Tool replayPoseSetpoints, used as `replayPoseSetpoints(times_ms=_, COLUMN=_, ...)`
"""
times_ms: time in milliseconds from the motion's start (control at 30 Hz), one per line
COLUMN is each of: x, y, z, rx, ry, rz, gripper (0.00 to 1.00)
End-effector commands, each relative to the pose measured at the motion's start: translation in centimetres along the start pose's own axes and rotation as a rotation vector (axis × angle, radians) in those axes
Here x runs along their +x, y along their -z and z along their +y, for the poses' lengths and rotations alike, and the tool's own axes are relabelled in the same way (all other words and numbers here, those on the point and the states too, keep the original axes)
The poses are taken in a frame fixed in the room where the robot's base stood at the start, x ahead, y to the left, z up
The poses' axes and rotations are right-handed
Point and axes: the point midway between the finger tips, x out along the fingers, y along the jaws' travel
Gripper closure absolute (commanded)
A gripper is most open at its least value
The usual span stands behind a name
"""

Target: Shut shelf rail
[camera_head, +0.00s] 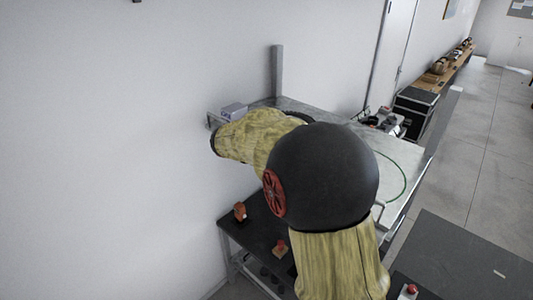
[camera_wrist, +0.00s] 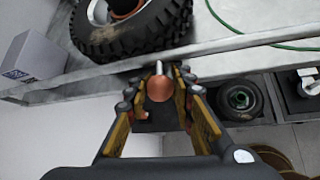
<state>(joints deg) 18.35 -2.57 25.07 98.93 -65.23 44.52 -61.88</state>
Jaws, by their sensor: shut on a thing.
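The shelf unit's upper shelf (camera_head: 330,122) is a pale grey top against the wall. A pale metal rail (camera_wrist: 235,42) runs along its edge in the wrist view. My gripper (camera_wrist: 158,88) is just below this edge in the wrist view. Its fingers are closed around a short metal rod with a copper-coloured round end (camera_wrist: 159,88). I cannot tell whether the rod is part of the rail. In the head view my arm hides the gripper and most of the shelf's near edge.
A tyre (camera_wrist: 130,32) and a grey box (camera_wrist: 32,58) sit on the upper shelf. The box also shows in the head view (camera_head: 233,110). A green cable (camera_head: 404,178) lies at right. The dark lower shelf (camera_head: 258,228) holds small red-orange parts. A wall stands close at left.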

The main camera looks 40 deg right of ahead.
Motion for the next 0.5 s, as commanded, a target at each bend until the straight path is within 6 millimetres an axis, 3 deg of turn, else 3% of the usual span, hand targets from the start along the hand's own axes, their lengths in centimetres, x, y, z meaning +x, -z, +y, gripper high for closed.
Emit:
replayPoseSetpoints(times_ms=33, x=-0.62, y=-1.18, z=0.72, rx=0.005, ry=-0.017, rz=-0.014, gripper=1.0)
replayPoseSetpoints(times_ms=233, x=-0.63, y=-1.17, z=0.73, rx=0.006, ry=-0.017, rz=-0.014, gripper=1.0)
replayPoseSetpoints(times_ms=267, x=-0.63, y=-1.16, z=0.73, rx=0.006, ry=-0.016, rz=-0.014, gripper=0.76)
replayPoseSetpoints(times_ms=500, x=-0.58, y=-1.12, z=0.63, rx=0.006, ry=-0.014, rz=-0.014, gripper=0.62)
